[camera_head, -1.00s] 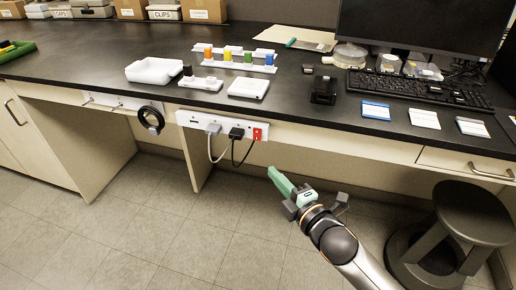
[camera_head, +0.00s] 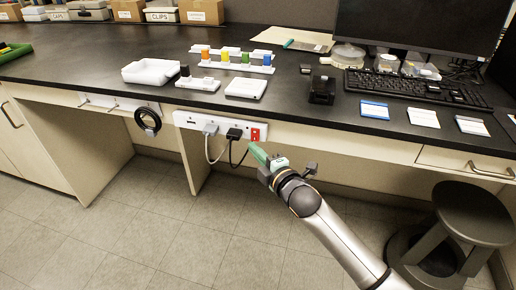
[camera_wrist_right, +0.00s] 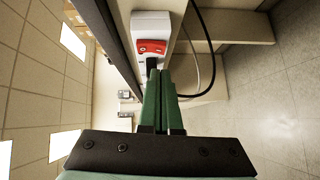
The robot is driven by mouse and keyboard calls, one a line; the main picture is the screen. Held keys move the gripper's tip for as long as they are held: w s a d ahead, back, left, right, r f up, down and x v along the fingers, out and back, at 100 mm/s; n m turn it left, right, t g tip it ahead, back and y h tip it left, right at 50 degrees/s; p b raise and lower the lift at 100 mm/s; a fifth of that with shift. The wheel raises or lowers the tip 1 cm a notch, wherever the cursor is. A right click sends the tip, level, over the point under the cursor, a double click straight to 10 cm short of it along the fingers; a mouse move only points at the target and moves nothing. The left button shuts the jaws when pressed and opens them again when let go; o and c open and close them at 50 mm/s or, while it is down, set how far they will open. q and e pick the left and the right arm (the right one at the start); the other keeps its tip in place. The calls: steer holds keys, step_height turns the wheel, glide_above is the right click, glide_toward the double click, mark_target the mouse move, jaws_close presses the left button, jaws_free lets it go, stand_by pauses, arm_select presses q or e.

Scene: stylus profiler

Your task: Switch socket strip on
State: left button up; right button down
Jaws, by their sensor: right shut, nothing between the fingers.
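The white socket strip (camera_head: 222,127) is fixed along the front edge of the bench, with plugs and cords in it. Its red switch (camera_head: 255,132) is at the strip's right end. In the right wrist view the red switch (camera_wrist_right: 151,47) shows just beyond the fingertips. My right gripper (camera_head: 252,147) has green fingers, shut and empty, just below and close to the switch. In the wrist view the right gripper (camera_wrist_right: 158,80) points towards the strip; I cannot tell whether it touches. My left gripper is not in view.
The black bench top (camera_head: 90,78) overhangs the strip. A grey plug (camera_head: 211,129) and a black plug (camera_head: 234,134) have hanging cords left of the switch. A dark stool (camera_head: 470,215) stands at the right. The floor in front is clear.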

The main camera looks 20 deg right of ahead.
mark_target(255, 135)
steer(key=shift+w+d+f, duration=0.15)
steer(key=shift+w+d, duration=0.5)
steer(key=shift+w, duration=0.25)
arm_select(q)
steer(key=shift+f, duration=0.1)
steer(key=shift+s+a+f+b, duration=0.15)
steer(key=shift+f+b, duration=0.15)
steer(key=shift+b, duration=0.25)
arm_select(e)
steer(key=shift+w+d+f, duration=0.1)
steer(key=shift+w+d, duration=0.1)
